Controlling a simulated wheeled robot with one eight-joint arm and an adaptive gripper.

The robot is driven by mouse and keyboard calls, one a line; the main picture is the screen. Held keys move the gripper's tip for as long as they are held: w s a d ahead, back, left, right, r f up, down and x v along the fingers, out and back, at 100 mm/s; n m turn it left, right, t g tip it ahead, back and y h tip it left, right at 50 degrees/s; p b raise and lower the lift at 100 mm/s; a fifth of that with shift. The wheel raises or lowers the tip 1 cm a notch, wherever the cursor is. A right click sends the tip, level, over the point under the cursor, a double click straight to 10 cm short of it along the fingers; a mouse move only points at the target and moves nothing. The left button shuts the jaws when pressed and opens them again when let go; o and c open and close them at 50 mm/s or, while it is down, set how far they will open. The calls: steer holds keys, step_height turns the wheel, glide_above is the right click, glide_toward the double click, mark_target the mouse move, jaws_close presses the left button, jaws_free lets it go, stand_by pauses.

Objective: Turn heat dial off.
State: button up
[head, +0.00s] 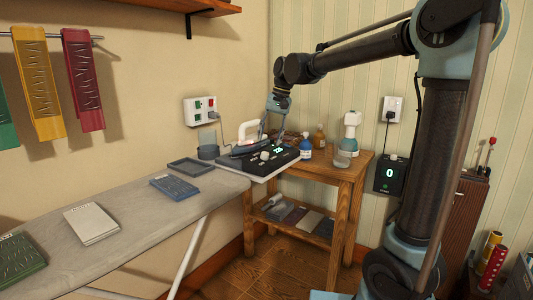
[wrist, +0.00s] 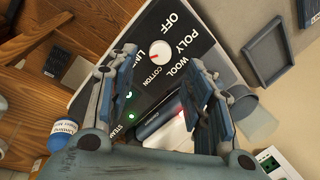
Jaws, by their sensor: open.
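The heat dial (wrist: 162,50) is a round white knob with a red mark on a black panel (wrist: 128,88) lettered OFF, POLY, WOOL, COTTON and LINEN. The red mark sits on the knob's lower left, toward the COTTON and LINEN side, away from OFF. In the head view the dial (head: 264,156) is on top of the black station at the ironing board's end. My gripper (wrist: 162,60) is open and empty; its fingers flank the dial in the wrist view, apart from it. In the head view my gripper (head: 278,104) hangs above the station, near the iron (head: 248,133).
A wooden side table (head: 350,166) with several bottles stands right of the station. A grey tray (head: 191,165) and a cup (head: 208,152) are on its left. The ironing board (head: 140,200) runs left, carrying folded cloths. A socket (head: 200,110) is on the wall behind.

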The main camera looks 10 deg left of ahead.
mark_target(266, 153)
steer(key=x, duration=0.6)
steer(key=shift+f, duration=0.35)
steer(key=c, duration=1.1)
